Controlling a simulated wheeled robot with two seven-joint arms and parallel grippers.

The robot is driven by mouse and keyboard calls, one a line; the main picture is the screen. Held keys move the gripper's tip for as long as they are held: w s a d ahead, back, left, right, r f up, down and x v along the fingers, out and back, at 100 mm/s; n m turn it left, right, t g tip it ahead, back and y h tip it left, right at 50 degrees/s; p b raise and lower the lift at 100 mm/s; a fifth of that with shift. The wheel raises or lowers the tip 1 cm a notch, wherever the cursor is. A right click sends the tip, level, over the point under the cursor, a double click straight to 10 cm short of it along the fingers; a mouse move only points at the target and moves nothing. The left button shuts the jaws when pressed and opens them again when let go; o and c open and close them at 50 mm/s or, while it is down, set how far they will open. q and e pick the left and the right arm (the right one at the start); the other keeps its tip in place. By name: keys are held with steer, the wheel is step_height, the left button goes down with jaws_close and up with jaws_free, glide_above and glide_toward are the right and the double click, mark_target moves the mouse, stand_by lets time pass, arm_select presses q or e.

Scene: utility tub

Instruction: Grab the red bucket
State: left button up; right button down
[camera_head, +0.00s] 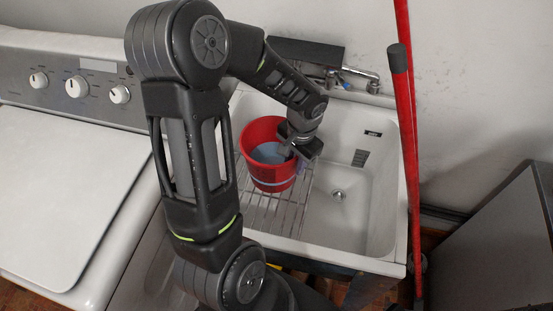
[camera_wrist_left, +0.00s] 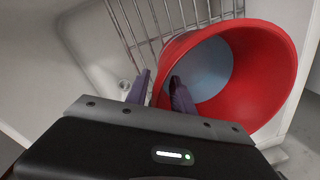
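The red bucket (camera_head: 268,173) stands on a wire rack in the white utility tub (camera_head: 391,215), with a grey-blue bottom inside. In the left wrist view the bucket (camera_wrist_left: 262,62) fills the upper right, its mouth facing the camera. My left gripper (camera_head: 301,160) is at the bucket's right rim in the head view. In the left wrist view its fingers (camera_wrist_left: 158,83) are spread, one outside the bucket and one over its inside, with the bucket wall between them. A gap shows beside the wall, so they do not look closed on it. My right gripper is out of view.
A wire rack (camera_head: 288,209) spans the left part of the tub; the right basin is empty. A tap (camera_head: 358,78) is at the back. Red poles (camera_head: 408,150) stand along the tub's right side. A white washing machine (camera_head: 65,190) is at the left.

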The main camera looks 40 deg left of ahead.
arm_select(q)
step_height(320, 180, down, 3)
steer(key=shift+a+r, duration=0.15)
steer(key=shift+c, duration=0.2)
stand_by(0.3)
jaws_close()
stand_by(1.2)
steer(key=shift+w+r, duration=0.1)
